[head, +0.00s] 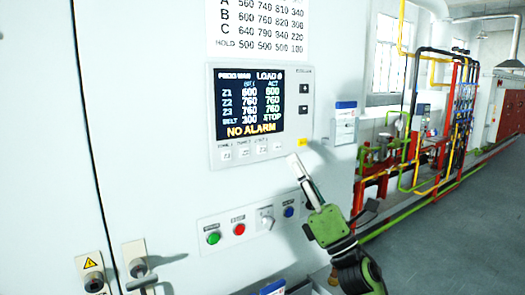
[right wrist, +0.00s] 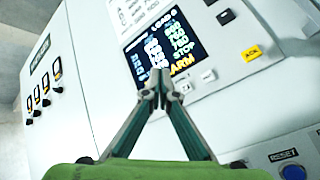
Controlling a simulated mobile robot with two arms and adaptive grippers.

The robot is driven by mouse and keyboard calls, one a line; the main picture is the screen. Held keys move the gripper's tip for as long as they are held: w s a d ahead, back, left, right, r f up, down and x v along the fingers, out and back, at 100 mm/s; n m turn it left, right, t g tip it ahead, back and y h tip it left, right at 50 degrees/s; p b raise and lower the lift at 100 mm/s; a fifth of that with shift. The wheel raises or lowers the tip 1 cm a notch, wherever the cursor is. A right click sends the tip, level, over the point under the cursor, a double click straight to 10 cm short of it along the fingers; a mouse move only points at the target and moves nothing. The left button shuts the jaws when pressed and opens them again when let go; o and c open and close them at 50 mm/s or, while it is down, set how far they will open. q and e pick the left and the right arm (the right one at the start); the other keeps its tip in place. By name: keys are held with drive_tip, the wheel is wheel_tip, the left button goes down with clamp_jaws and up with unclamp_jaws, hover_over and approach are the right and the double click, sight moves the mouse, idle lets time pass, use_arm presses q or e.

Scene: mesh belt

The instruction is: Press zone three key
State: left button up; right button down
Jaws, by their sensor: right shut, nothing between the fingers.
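The control panel (head: 215,120) has a screen (head: 249,103) showing rows Z1, Z2, Z3 and BELT, with "NO ALARM" below. Under the screen is a row of small white keys. The third from the left appears to be the zone three key (head: 261,148); its label is too small to read surely. My right gripper (head: 293,158) is shut and empty, its tips below and right of the white keys, near the yellow key (head: 303,142). In the right wrist view, the shut fingertips (right wrist: 160,78) overlap the screen's lower part and hide some keys. My left gripper is not in view.
Below the panel is a strip with a green button (head: 213,238), a red button (head: 239,229), a selector switch (head: 266,218) and a blue button (head: 289,212). Two dark arrow keys (head: 304,89) sit right of the screen.

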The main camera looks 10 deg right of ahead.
sight(262, 150)
idle(0.3)
drive_tip(key=shift+w+a+b, duration=0.5)
drive_tip(key=shift+w+b, duration=0.05)
drive_tip(key=shift+w, duration=0.85)
drive_tip(key=shift+w+a+b, duration=0.5)
drive_tip(key=shift+w, duration=0.85)
drive_tip(key=shift+w+a+b, duration=0.5)
drive_tip(key=shift+w+b, duration=0.05)
drive_tip(key=shift+w, duration=0.85)
drive_tip(key=shift+w+a+b, duration=0.15)
drive_tip(key=shift+w+b, duration=0.25)
drive_tip(key=shift+b, duration=0.15)
